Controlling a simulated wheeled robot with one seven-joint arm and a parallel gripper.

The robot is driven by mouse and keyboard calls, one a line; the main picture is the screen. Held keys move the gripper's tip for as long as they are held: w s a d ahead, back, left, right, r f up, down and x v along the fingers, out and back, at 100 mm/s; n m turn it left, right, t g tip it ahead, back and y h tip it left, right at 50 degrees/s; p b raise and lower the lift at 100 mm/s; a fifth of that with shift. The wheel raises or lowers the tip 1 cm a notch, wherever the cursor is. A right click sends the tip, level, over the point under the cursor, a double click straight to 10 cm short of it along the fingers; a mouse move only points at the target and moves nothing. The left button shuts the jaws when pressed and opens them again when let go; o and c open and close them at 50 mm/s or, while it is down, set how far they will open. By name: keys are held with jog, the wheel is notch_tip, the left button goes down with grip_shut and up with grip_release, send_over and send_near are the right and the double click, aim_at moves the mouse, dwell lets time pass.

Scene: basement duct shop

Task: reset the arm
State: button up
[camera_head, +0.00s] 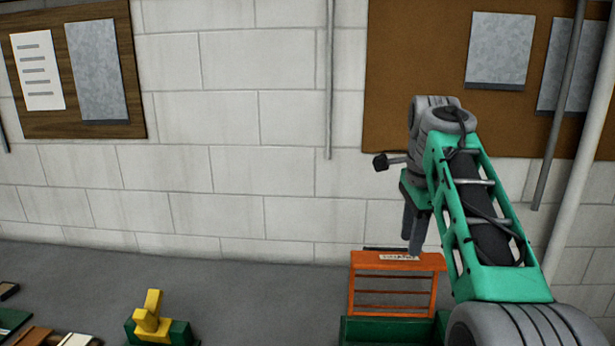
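My green and grey arm reaches up from the lower right and bends at a grey wrist joint near the wall. My gripper (413,248) hangs down with its dark fingers above or in front of the top bar of an orange rack (440,262). The two fingers look close together, and I cannot tell whether they are open or shut. No held object shows. I cannot tell whether the fingertips touch the rack.
The orange rack stands at a green base (365,332). A yellow part (152,318) sits on a green block (180,332) at the lower left. Several flat pieces lie further left. Grey surface (270,295) between is clear. Pipes (560,110) run at right.

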jog(key=s+a+f+n+t+b, duration=0.1)
jog(key=s+a+f+n, duration=0.1)
jog(key=s+f+n, duration=0.6)
jog(key=s+a+f+n+t+b, duration=0.2)
jog(key=s+f+n, duration=0.7)
jog(key=f, duration=0.7)
jog(key=shift+s+a+n+b, duration=0.3)
jog(key=shift+s+a, duration=0.5)
jog(key=shift+s, duration=0.45)
